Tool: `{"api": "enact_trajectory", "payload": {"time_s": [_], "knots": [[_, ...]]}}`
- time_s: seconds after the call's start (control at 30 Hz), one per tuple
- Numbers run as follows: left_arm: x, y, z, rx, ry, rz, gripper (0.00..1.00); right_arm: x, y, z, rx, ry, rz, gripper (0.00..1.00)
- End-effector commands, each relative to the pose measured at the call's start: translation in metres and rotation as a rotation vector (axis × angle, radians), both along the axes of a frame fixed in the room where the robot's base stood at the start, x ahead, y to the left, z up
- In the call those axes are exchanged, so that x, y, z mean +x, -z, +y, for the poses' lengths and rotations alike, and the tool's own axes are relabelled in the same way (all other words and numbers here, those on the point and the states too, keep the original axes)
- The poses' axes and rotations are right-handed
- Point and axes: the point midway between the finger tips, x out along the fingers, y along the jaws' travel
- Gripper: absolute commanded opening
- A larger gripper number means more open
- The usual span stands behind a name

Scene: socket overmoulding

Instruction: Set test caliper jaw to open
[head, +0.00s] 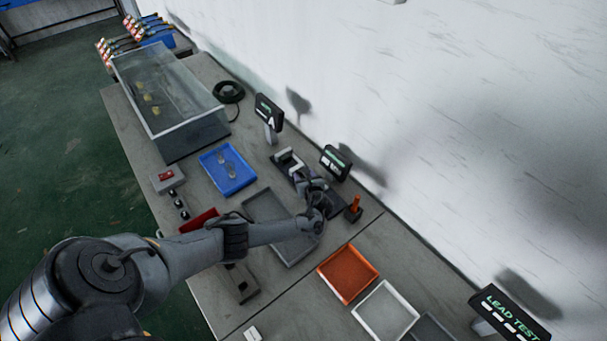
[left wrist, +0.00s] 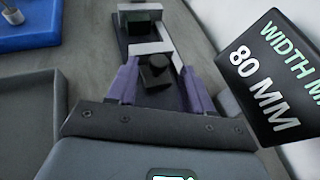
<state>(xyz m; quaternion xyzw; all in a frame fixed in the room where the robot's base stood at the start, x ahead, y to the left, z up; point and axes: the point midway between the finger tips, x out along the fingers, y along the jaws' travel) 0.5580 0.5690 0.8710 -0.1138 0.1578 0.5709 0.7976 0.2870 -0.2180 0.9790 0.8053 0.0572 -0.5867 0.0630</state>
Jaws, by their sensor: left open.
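The test caliper (head: 288,161) stands on the bench near the wall, with pale jaws on a dark base. A dark block sits beyond the bar, below a second pale bar at the top edge. My left gripper (left wrist: 158,78) is open, its purple fingers on either side of the knob; I cannot tell whether they touch it. In the head view my left gripper (head: 318,187) is over the caliper's near end and hides part of it.
A width display (left wrist: 270,75) reading 80 MM stands close to the gripper's right. A blue tray (head: 227,169) and a grey tray (head: 270,232) lie beside the caliper. An orange tray (head: 348,274) is nearer. A glass tank (head: 165,95) stands at the far end.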

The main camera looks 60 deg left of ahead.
Motion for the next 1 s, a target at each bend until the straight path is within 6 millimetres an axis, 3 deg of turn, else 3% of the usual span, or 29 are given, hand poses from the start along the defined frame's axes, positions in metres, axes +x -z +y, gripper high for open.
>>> {"api": "enact_trajectory", "payload": {"time_s": [0.2, 0.5, 1.0], "knots": [[-0.011, -0.018, -0.033, -0.003, 0.004, 0.001, 0.51, 0.000, -0.023, 0.001, 0.004, 0.003, 0.000, 0.43], [-0.024, -0.033, -0.072, -0.002, 0.003, 0.000, 0.51, 0.000, -0.042, 0.001, 0.005, 0.004, 0.000, 0.43], [-0.028, -0.036, -0.083, -0.001, 0.001, 0.001, 0.51, 0.000, -0.045, -0.001, -0.004, -0.002, -0.002, 0.43]]}}
